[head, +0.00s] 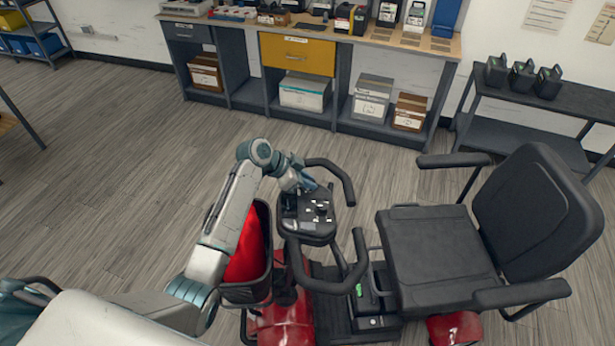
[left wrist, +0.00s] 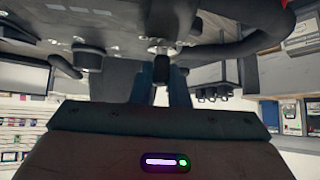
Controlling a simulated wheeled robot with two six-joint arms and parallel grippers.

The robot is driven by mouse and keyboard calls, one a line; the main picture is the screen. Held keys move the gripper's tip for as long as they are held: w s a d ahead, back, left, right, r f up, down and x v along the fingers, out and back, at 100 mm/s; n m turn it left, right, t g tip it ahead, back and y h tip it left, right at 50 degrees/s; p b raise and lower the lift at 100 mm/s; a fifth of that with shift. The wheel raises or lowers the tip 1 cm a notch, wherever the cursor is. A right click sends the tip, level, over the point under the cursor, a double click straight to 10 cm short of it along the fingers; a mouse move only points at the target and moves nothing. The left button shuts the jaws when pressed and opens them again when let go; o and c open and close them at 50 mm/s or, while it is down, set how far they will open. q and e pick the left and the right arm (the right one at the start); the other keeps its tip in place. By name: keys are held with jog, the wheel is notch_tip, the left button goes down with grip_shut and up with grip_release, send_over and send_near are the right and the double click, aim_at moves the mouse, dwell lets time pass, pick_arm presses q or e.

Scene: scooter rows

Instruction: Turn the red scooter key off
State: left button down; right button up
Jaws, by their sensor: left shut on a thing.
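The red scooter (head: 285,325) stands in front of me, with a black seat at the right and a dark control panel (head: 310,228) between its handlebars. My left gripper (head: 308,186) reaches over the far edge of the panel. There the two fingers of my left gripper (left wrist: 161,82) are shut on a small black key (left wrist: 160,66) below a round metal lock (left wrist: 159,46). Which way the key is turned cannot be told. My right gripper is not in view.
A black basket (head: 262,285) with a red thing inside hangs at the scooter's front, beside my left arm. Black handlebars (head: 342,180) curve close around the panel. A workbench (head: 350,40) with a yellow drawer stands at the back. The floor at the left is clear.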

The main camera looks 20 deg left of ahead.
pick_arm(q)
jog(key=shift+d+r+n+t+y+p, duration=0.1)
jog(key=shift+n+t+y+p, duration=1.05)
jog(key=shift+n, duration=0.85)
jog(key=shift+t, duration=0.35)
jog(key=c, duration=1.4)
grip_release()
jog(key=shift+s, duration=0.1)
jog(key=b+v, duration=0.3)
jog(key=v, duration=0.6)
jog(key=shift+s+r, duration=0.2)
jog(key=shift+s+a+r, duration=0.25)
jog(key=shift+s+r, duration=0.05)
jog(key=shift+r, duration=0.05)
